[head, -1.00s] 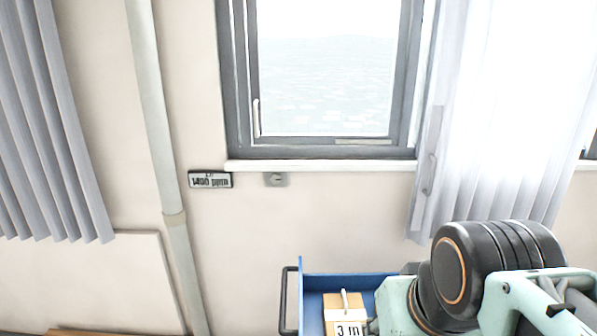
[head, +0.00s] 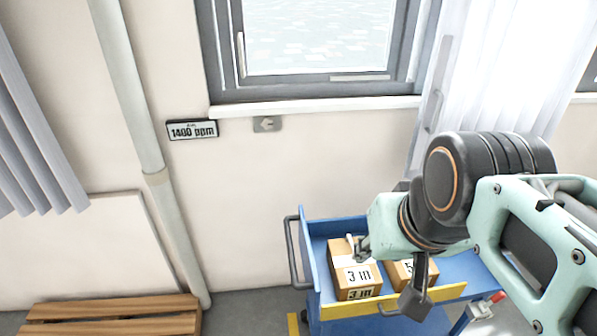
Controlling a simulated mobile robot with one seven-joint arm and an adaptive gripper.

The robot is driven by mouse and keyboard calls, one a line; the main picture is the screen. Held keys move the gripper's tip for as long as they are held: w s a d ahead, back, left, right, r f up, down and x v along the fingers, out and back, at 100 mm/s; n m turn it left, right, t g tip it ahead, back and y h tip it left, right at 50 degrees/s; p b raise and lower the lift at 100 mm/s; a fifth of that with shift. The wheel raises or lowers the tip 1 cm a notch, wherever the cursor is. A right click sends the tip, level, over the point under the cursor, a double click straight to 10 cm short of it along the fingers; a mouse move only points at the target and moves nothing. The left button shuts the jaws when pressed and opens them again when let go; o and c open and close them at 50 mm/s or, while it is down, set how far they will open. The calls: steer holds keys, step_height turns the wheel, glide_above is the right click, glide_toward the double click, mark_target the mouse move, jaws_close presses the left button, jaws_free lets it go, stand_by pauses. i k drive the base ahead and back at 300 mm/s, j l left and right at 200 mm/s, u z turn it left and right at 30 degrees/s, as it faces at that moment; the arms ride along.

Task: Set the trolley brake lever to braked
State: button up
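The blue trolley (head: 466,266) stands against the wall at the lower right in the head view, partly behind my arm. A small grey part with a red end (head: 497,297) shows at its right front corner; I cannot tell whether it is the brake lever or which setting it has. My gripper (head: 361,250) is above the trolley's top, close to a carton marked "3 m" (head: 345,265). Its fingers are small and partly hidden by the wrist, so I cannot tell if they are open or touch the carton.
Another carton (head: 401,272) sits on the trolley to the right. A dark handle (head: 292,252) is at the trolley's left end. A "1400 ppm" display (head: 192,130) hangs on the wall.

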mark_target(499, 296)
steer(key=i+j+z, duration=0.1)
steer(key=j, duration=0.15)
steer(key=i+j+z, duration=0.1)
steer(key=j, duration=0.2)
steer(key=i+j+z, duration=0.1)
steer(key=j, duration=0.2)
steer(key=z, duration=1.75)
